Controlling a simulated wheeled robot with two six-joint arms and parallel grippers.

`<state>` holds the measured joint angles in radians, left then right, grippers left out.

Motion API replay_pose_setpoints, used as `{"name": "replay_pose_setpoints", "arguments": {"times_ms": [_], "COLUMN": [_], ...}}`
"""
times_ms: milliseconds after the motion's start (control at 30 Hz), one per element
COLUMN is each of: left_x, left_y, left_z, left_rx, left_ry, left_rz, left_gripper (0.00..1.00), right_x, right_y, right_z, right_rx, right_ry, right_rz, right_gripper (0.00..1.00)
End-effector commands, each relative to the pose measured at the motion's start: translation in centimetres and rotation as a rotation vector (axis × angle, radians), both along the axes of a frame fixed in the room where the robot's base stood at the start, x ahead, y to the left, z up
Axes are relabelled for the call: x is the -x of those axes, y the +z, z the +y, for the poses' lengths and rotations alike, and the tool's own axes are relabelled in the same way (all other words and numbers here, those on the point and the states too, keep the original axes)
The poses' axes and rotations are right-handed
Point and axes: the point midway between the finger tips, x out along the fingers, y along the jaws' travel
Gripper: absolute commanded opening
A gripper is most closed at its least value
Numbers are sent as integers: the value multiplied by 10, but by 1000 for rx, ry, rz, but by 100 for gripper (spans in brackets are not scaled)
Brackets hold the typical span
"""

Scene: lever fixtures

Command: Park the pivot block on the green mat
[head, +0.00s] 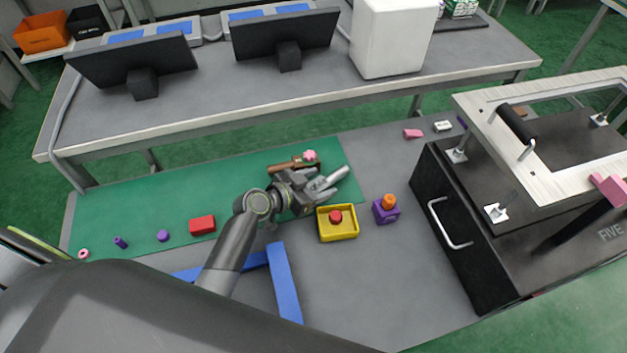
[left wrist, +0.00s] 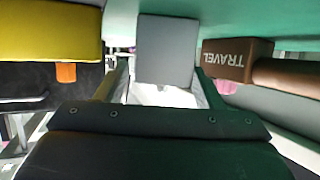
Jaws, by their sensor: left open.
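My left gripper (head: 331,182) is open, over the right end of the green mat (head: 120,200). In the left wrist view a plain grey block (left wrist: 167,48) stands just ahead of and between the spread fingers (left wrist: 162,88). I cannot tell whether they touch it. In the head view my gripper seems to hide this block. No block shows a pivot label, so I cannot tell for sure which is the pivot block. A brown piece with a block marked TRAVEL (left wrist: 237,60) lies beside the gripper, on the mat (head: 283,167). My right gripper is not in view.
A yellow tray (head: 338,234) with a red knob and a purple block (head: 386,211) with an orange top stand right of the mat. A red block (head: 202,224) and small purple pieces lie on the mat. Blue bars (head: 284,282) lie in front. A black cabinet (head: 465,240) stands right.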

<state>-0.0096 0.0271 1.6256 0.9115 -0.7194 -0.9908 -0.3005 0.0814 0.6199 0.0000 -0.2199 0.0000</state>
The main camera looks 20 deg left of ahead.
Motion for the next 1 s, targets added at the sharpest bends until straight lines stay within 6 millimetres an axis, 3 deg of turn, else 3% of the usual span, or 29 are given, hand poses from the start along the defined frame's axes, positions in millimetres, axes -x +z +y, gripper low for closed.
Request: {"name": "replay_pose_setpoints", "arguments": {"times_ms": [133, 267, 800, 1000], "left_x": [0, 15, 106, 127], "left_y": [0, 6, 51, 62], "left_z": [0, 10, 71, 84], "left_rx": [0, -3, -7, -2], "left_ry": [0, 1, -1, 0], "left_rz": [0, 1, 0, 0], "left_gripper": [61, 61, 61, 61], "right_x": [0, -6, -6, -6], "right_y": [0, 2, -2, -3], "right_z": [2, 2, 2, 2], "right_rx": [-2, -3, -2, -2], "right_ry": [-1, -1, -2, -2], "right_rz": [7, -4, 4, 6], "right_gripper": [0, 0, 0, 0]}}
